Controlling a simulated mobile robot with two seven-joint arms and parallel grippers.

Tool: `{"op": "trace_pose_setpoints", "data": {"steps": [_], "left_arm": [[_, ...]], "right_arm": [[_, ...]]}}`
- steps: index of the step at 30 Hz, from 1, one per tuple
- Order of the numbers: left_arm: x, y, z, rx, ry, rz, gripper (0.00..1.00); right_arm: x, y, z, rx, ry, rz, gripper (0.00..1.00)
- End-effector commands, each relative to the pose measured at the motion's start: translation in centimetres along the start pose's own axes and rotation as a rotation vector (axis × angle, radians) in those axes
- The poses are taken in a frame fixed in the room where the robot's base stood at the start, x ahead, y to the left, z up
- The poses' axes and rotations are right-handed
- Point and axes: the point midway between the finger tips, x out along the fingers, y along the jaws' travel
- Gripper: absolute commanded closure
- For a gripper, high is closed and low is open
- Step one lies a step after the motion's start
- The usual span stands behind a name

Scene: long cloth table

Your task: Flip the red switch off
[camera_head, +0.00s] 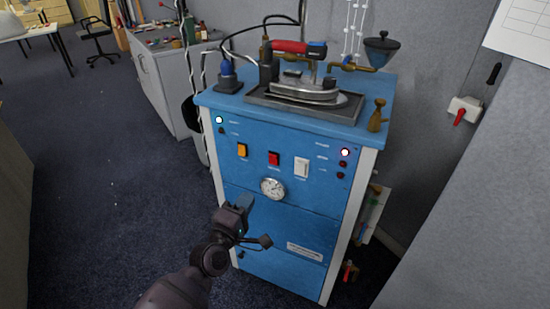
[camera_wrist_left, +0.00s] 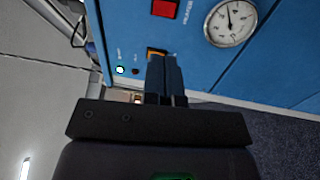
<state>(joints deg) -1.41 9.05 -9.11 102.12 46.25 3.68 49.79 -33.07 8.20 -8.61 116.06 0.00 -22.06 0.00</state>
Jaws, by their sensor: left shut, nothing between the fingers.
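The red switch (camera_head: 274,158) sits on the front panel of the blue cabinet (camera_head: 290,225), between an orange switch (camera_head: 242,150) and a white switch (camera_head: 302,167). In the left wrist view the red switch (camera_wrist_left: 165,8) shows at the top edge. My left gripper (camera_head: 244,203) is shut and empty, in front of the cabinet, below the switches in the head view. In the left wrist view its fingertips (camera_wrist_left: 164,62) overlap the lower part of the orange switch (camera_wrist_left: 156,52); I cannot tell whether they touch it. My right gripper is not in view.
A round gauge (camera_head: 273,188) is below the red switch. An iron (camera_head: 305,88) stands in a tray on the cabinet top. A lit lamp (camera_head: 219,120) is at the panel's left, another (camera_head: 345,152) at its right. Open carpet (camera_head: 90,200) lies to the left.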

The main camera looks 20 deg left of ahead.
Motion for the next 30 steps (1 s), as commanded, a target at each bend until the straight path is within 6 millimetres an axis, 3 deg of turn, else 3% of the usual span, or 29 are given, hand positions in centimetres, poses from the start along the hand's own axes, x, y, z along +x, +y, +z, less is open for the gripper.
{"op": "trace_pose_setpoints", "data": {"steps": [6, 17, 30], "left_arm": [[0.0, 0.1, 0.0, -0.032, 0.002, 0.003, 1.00], [0.6, 0.1, 0.0, -0.029, 0.001, 0.003, 1.00], [7.1, 0.1, 0.0, -0.028, 0.001, 0.004, 1.00]], "right_arm": [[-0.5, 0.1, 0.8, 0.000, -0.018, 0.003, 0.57], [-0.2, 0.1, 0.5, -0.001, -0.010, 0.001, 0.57], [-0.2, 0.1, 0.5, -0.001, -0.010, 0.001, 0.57]]}}
